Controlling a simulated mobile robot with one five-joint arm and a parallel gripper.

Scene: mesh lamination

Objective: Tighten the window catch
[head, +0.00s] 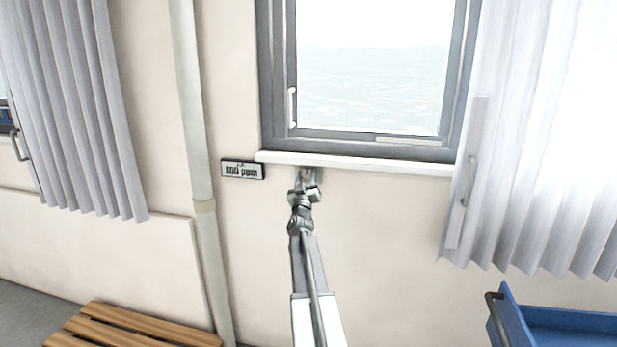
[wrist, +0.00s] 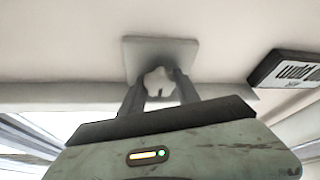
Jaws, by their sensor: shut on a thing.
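My gripper (head: 305,180) is raised to the wall just under the window sill. In the wrist view its two dark fingers stand on either side of a small pale, lobed knob (wrist: 158,81) and are shut on it. The knob sits in front of a square pale plate (wrist: 160,52) on the wall; it seems to be the window catch. In the head view, my gripper and arm mostly hide the knob. The window (head: 375,65) is above, in a grey frame, with a white upright handle (head: 292,106) at its left side.
A white sill (head: 360,163) runs close above my gripper. A small dark-edged sign (head: 242,169) is on the wall to the left, beside a vertical pipe (head: 192,100). Curtains (head: 540,130) hang at right. A slatted bench (head: 130,327) and blue cart (head: 550,322) stand low.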

